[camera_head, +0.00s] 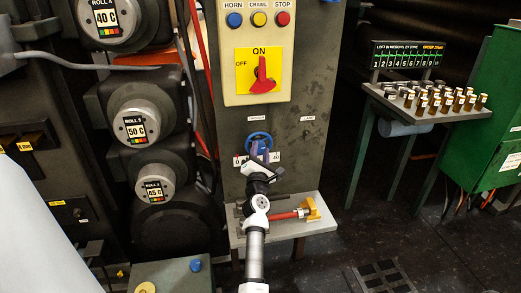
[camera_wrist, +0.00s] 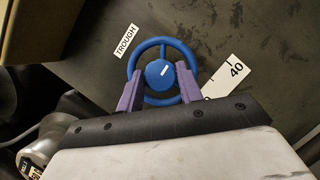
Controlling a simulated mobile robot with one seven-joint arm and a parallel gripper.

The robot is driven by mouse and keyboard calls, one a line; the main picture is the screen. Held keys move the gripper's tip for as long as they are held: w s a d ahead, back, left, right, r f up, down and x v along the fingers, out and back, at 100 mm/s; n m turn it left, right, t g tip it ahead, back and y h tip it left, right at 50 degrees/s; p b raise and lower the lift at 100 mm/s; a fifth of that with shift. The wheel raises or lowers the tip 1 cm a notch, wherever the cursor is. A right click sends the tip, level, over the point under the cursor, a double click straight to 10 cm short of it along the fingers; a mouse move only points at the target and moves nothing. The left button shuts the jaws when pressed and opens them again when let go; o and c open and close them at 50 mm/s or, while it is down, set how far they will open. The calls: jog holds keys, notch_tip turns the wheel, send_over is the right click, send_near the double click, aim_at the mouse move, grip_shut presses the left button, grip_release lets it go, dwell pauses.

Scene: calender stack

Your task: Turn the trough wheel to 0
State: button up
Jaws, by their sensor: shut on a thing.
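The trough wheel (camera_head: 258,141) is a small blue handwheel on the grey column, below the yellow control box. In the wrist view the wheel (camera_wrist: 160,47) has a blue hub with a white pointer mark, and a label reading TROUGH (camera_wrist: 125,41) sits at its upper left. In the head view my gripper (camera_head: 262,158) covers the wheel's lower part.
The control box (camera_head: 243,95) with a red rotary switch (camera_head: 262,78) is above the wheel. A small shelf (camera_head: 310,228) holds a red-handled tool (camera_head: 290,214) below. Rolls with gauges stand left. A table of small bottles (camera_head: 430,108) and a green cabinet (camera_head: 495,110) stand right.

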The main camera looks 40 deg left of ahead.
jog(key=shift+r+m, duration=0.1)
jog(key=shift+m, duration=0.5)
jog(key=o, duration=1)
jog(key=shift+h, duration=0.3)
jog(key=v, duration=1.3)
jog(key=shift+s+d, duration=0.2)
jog(key=shift+s, duration=0.15)
